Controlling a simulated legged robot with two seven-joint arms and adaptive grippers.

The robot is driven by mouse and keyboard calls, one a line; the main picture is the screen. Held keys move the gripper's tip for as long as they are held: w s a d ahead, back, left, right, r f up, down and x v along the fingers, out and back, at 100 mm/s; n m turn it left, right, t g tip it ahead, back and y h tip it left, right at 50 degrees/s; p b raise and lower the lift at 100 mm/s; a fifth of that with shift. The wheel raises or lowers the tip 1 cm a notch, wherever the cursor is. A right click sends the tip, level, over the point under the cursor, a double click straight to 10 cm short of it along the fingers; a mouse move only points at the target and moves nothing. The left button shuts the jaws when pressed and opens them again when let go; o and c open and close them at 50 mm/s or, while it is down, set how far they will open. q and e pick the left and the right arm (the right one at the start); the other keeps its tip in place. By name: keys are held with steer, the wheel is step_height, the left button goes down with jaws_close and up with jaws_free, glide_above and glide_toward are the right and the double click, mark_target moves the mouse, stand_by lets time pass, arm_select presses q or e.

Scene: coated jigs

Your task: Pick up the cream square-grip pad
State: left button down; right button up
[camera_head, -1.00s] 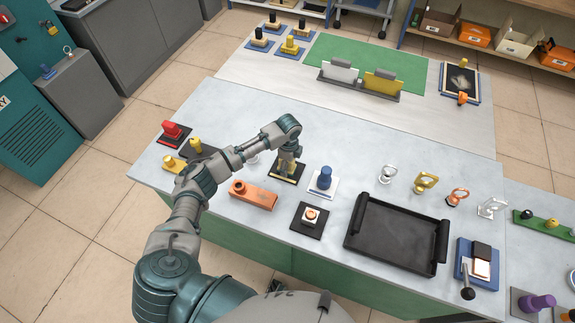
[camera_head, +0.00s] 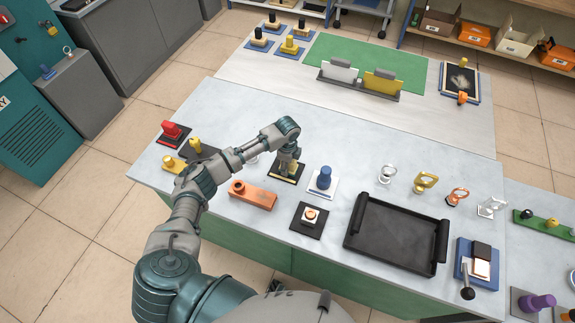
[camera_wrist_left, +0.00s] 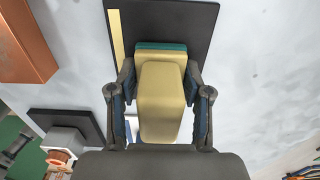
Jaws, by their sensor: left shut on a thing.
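The cream square-grip pad (camera_wrist_left: 160,95) is a blocky cream grip with a teal layer at its far end. In the left wrist view it stands between my fingers, over a black plate (camera_wrist_left: 185,25) with a yellow strip. My left gripper (camera_wrist_left: 160,110) is shut on the grip, one finger on each side. In the head view my left gripper (camera_head: 288,168) points down at the black plate (camera_head: 283,177) and mostly hides the pad. I cannot tell whether the pad touches the plate. My right gripper is not in view.
A blue-knobbed piece on a white plate (camera_head: 322,184) stands close to the right of my gripper. An orange block (camera_head: 252,195) and a black plate with a white piece (camera_head: 309,220) lie nearer. A black tray (camera_head: 396,238) is further right. Bare table lies behind.

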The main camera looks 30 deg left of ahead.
arm_select(q)
steer(key=shift+r, duration=0.65)
steer(key=shift+a+r, duration=0.25)
steer(key=shift+r, duration=0.9)
steer(key=s+d, duration=0.2)
steer(key=s, duration=0.2)
steer(key=s+d, duration=0.3)
steer(key=s, duration=0.1)
steer(key=s+d+r, duration=0.1)
steer(key=s+d, duration=0.1)
steer(key=s, duration=0.3)
steer(key=shift+s+d+r+p, duration=0.1)
steer(key=shift+d+p, duration=0.25)
steer(key=shift+p, duration=0.05)
steer(key=shift+s+d, duration=0.1)
steer(key=shift+s, duration=0.3)
